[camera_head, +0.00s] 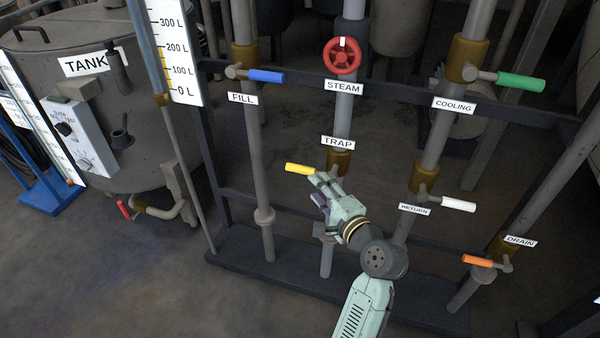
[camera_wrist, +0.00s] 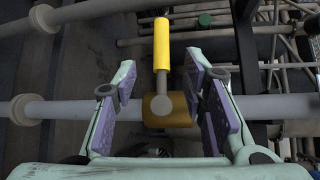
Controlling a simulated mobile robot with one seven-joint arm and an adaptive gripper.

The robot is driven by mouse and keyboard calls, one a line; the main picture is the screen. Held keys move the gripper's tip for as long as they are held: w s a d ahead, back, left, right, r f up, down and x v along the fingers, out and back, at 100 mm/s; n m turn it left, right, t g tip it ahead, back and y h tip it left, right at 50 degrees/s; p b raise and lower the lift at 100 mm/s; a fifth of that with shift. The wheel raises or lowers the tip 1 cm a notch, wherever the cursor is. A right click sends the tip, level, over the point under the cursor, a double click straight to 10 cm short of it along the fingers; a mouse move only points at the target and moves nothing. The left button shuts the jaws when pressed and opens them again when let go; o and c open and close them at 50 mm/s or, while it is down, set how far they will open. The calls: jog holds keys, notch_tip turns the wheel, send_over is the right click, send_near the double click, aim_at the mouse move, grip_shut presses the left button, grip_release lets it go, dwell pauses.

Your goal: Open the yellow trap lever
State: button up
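The yellow trap lever (camera_head: 299,169) points left from its brass valve (camera_head: 339,162) on the pipe under the TRAP label (camera_head: 338,142) in the head view. In the wrist view the yellow handle (camera_wrist: 162,43) points up from a grey stem above the brass valve body (camera_wrist: 168,109). My gripper (camera_head: 320,186) is just below and in front of the lever in the head view. In the wrist view its two purple-padded fingers (camera_wrist: 160,78) are spread wide, with the stem showing between them. I cannot tell whether a finger touches the lever.
Other levers stand around: blue FILL (camera_head: 266,76), green COOLING (camera_head: 520,82), white RETURN (camera_head: 458,204) and orange DRAIN (camera_head: 478,261). A red STEAM handwheel (camera_head: 342,56) is above. A dark frame bar (camera_head: 400,94) crosses behind. The tank (camera_head: 100,130) is at left.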

aim_at(303, 172)
jog(key=p+x, duration=0.1)
jog(key=x, duration=0.9)
jog(key=shift+w+a+r, duration=0.1)
jog(key=shift+w+a, duration=0.05)
jog(key=shift+w, duration=0.1)
jog(key=shift+c, duration=0.3)
grip_shut()
